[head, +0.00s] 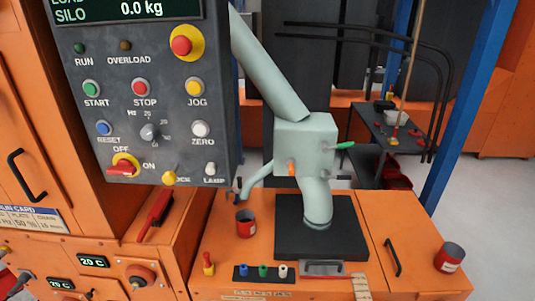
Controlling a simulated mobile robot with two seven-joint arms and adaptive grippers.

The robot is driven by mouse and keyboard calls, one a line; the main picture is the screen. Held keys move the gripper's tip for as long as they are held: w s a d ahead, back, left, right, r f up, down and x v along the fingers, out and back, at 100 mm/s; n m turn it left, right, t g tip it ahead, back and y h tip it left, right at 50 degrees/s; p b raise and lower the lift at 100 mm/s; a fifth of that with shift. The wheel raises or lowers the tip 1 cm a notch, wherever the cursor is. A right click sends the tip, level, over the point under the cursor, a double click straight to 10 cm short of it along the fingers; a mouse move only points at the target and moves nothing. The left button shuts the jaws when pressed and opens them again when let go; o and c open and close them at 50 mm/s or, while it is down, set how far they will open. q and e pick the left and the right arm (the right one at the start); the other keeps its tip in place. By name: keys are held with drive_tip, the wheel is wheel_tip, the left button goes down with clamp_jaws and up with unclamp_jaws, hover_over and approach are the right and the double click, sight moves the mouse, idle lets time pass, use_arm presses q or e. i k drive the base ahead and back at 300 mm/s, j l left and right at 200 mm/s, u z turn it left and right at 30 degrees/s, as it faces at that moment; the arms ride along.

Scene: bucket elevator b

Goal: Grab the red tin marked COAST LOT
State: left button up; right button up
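Two red tins with dark open tops show in the head view. One red tin (449,257) stands upright at the right end of the orange cabinet top and has a pale label on its front. The other red tin (246,223) stands left of the black plate under the pale green spout, with a small mark on its side. The lettering on both is too small to read, so I cannot tell which is marked COAST LOT. Neither of my grippers is in view.
The pale green valve box and spout (305,145) rise from the black plate (320,240). A grey control panel (150,90) hangs at upper left. A rack with coloured plugs (263,272) lies in front. A black handle (392,257) stands near the right tin. A blue post (465,100) rises behind.

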sight(245, 218)
drive_tip(key=i, duration=0.9)
drive_tip(key=j+u, duration=0.05)
